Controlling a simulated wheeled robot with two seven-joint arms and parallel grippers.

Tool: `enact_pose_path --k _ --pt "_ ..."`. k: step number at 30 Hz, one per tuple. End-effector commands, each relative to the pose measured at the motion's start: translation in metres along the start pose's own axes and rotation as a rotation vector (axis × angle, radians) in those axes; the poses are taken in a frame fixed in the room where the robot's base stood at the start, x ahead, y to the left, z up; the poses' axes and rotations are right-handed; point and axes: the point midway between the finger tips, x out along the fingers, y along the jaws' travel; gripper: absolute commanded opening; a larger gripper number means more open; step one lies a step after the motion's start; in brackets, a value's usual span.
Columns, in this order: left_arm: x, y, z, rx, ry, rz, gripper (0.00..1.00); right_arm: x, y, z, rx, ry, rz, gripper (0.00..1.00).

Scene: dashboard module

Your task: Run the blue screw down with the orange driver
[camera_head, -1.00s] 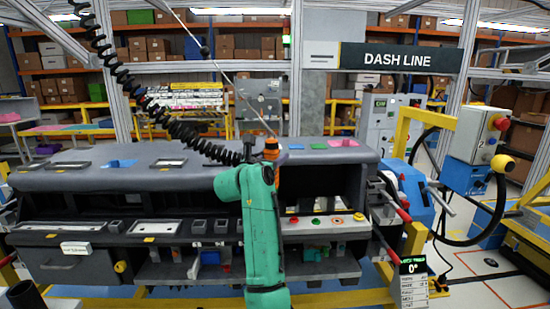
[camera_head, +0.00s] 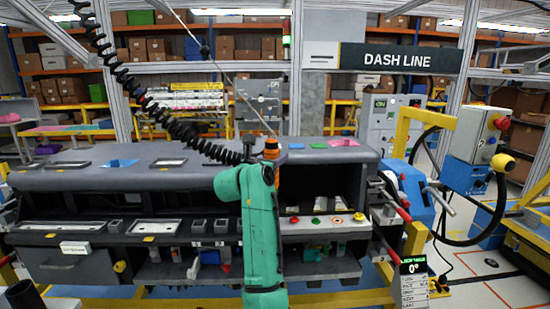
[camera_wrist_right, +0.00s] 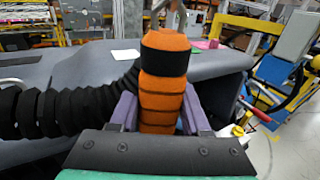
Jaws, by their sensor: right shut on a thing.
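The orange driver (camera_head: 271,149) stands roughly upright above the dashboard module (camera_head: 60,178), at the end of my teal right arm. In the right wrist view, the driver (camera_wrist_right: 163,85) has a ribbed orange body with a black band near its top. My right gripper (camera_wrist_right: 160,112) is shut on it, with purple fingers on both sides. The driver's lower end and tip are hidden behind my wrist and arm. I cannot make out the blue screw in either view. My left gripper is not in view.
A black coiled hose (camera_head: 150,105) hangs from the upper left to the driver; it also fills the left of the wrist view (camera_wrist_right: 60,112). A yellow-framed post with a control box (camera_head: 490,135) stands at the right. A small display (camera_head: 413,268) reads 0°.

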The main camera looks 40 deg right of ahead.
Motion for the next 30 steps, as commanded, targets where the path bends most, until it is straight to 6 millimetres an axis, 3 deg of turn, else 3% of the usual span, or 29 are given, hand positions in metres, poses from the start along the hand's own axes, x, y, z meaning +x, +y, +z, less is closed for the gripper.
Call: enact_pose_path --k 30 --pt "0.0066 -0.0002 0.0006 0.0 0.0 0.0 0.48 0.0008 -0.0009 -0.0042 -0.001 0.002 -0.003 0.0"
